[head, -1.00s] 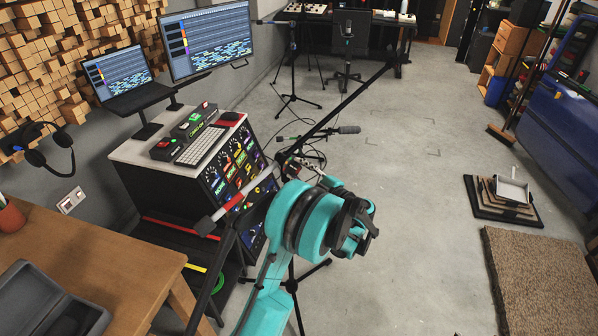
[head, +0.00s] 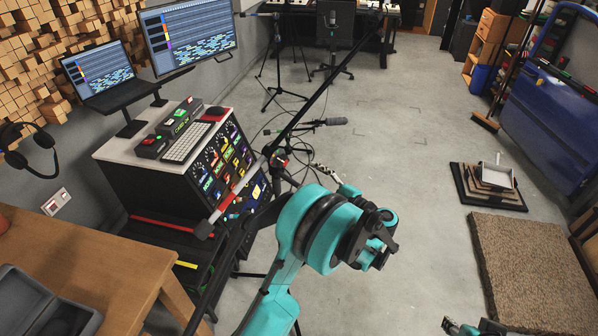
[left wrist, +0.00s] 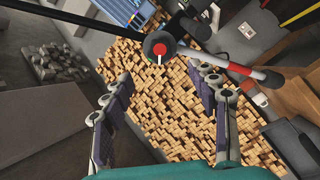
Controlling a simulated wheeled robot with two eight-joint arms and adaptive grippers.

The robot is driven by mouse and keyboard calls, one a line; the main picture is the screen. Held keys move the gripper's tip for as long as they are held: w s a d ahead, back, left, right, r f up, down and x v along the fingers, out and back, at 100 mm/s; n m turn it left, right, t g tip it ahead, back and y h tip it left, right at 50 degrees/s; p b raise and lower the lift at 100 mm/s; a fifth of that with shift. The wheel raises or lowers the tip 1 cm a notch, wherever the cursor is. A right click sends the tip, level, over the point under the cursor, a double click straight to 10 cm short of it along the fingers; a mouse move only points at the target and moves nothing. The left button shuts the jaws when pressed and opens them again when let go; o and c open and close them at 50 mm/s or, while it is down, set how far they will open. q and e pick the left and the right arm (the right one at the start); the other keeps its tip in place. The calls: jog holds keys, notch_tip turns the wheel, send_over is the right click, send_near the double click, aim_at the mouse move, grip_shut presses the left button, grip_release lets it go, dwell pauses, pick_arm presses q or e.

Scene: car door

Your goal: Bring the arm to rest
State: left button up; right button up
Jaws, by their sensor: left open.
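My left arm, teal and black, rises from the bottom centre of the head view. My left gripper (head: 325,172) shows only partly there, beyond the arm's large joint and just right of the microphone stand (head: 240,188). In the left wrist view its two fingers (left wrist: 166,84) are spread wide with nothing between them. The stand's boom joint with a red knob (left wrist: 159,48) shows beyond the fingertips, apart from them. A small teal and black part of my right arm shows at the bottom right edge of the head view; whether its jaws are open is hidden.
A rack desk with a keyboard (head: 187,143) stands left of the stand. A wooden table (head: 95,262) fills the lower left. The stand's long boom crosses the middle towards the back. Grey floor (head: 400,150) is clear to the right, up to a brown carpet (head: 525,265).

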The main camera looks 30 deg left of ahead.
pick_arm(q)
jog(key=shift+s+d, duration=0.25)
jog(key=shift+d, duration=0.4)
